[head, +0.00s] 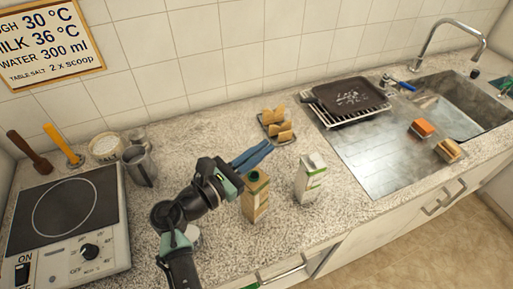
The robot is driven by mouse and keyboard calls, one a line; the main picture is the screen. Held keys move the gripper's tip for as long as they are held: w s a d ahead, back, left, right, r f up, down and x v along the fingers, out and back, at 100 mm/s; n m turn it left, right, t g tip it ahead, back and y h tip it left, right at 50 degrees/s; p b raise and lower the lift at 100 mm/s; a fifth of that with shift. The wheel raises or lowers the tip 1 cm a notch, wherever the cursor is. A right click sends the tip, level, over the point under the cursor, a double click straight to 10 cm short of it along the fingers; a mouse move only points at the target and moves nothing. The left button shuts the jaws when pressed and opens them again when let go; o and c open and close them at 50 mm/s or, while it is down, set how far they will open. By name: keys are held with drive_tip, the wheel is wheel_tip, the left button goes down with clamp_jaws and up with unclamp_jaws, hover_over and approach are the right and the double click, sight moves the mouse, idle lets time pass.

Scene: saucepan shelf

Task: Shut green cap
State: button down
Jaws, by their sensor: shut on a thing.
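A tan and green carton (255,203) stands upright on the counter just beyond my arm. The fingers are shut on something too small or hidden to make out. A second carton (311,180), white and green, stands to the right, apart from the gripper.
Bread slices sit in a holder (280,136) behind the fingers. A hotplate (65,210), a metal mug (141,166) and a jar (105,149) are at left. A dark tray on a rack (349,97) and the sink (450,115) are at right. The counter front edge is near.

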drive_tip(key=shift+s+d+f+m+b, duration=0.45)
drive_tip(key=shift+m+b, duration=1.1)
drive_tip(key=shift+m, duration=0.6)
drive_tip(key=shift+s+d+f+m+b, duration=0.35)
drive_tip(key=shift+s+f+m+b, duration=0.15)
drive_tip(key=shift+m+b, duration=1.3)
drive_tip(key=shift+s+d+f+m+b, duration=0.45)
drive_tip(key=shift+m+b, duration=0.8)
drive_tip(key=shift+m, duration=1.2)
drive_tip(key=c, duration=1.3)
unclamp_jaws()
drive_tip(key=shift+a, duration=0.1)
drive_tip(key=b+v, duration=0.1)
drive_tip(key=v, duration=1.2)
drive_tip(key=shift+b, duration=0.4)
